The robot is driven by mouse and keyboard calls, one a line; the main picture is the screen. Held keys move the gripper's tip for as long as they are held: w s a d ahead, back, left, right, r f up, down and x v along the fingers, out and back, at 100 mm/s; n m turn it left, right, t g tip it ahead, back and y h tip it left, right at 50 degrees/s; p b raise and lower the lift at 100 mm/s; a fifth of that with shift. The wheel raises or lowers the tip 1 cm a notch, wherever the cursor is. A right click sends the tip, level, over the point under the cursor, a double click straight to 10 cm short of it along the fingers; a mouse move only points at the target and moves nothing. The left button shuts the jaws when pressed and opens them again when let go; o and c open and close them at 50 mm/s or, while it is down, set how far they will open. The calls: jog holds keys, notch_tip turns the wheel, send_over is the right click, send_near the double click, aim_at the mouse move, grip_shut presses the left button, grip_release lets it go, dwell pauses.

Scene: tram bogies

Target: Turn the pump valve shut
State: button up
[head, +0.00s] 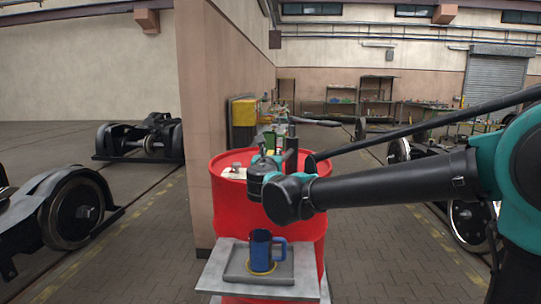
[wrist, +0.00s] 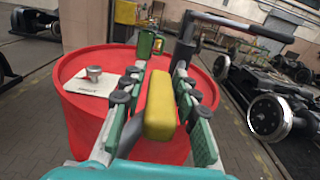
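The red drum (head: 318,195) stands ahead of me and fills much of the wrist view (wrist: 82,115). A dark grey pump post (wrist: 185,50) rises from its top, with a long handle (wrist: 240,25) reaching right. The post also shows in the head view (head: 291,155). A yellow block, which looks like the valve lever (wrist: 160,105), lies between the fingers of my gripper (wrist: 160,70). The fingers are spread on both sides of it; a gap shows at the right finger, and contact at the left is unclear. In the head view my wrist hides the valve.
A white card (wrist: 88,88) with a metal cap (wrist: 94,73) and a green can (wrist: 146,43) are on the drum top. A wall edge is at left; bogies (head: 72,212) stand on both sides.

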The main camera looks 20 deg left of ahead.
grip_shut()
jog(key=shift+d+n+y, duration=0.1)
jog(key=shift+n+y, duration=0.2)
jog(key=shift+y, duration=0.1)
jog(key=n+g+y, duration=0.1)
jog(key=n+y, duration=0.1)
jog(key=y, duration=0.1)
jog(key=shift+d, duration=0.1)
jog(key=n+g+y, duration=0.1)
jog(key=y, duration=0.1)
jog(key=n+g+y, duration=0.1)
jog(key=n+g, duration=0.1)
jog(key=n+g+y, duration=0.1)
jog(key=y, duration=0.1)
jog(key=shift+w+d+n+g+y, duration=0.15)
jog(key=shift+w+n+g+y, duration=0.15)
jog(key=shift+g, duration=0.1)
jog(key=n+g+y, duration=0.2)
jog(key=n+g, duration=0.1)
jog(key=g, duration=0.1)
jog(key=n+g+y, duration=0.2)
jog(key=n+g, duration=0.1)
jog(key=g, duration=0.1)
jog(key=shift+w+g, duration=0.15)
jog(key=shift+g, duration=0.25)
jog(key=n+g, duration=0.4)
jog(key=g, duration=0.2)
jog(key=shift+g, duration=0.3)
jog(key=shift+n+g, duration=0.3)
jog(key=shift+n, duration=0.1)
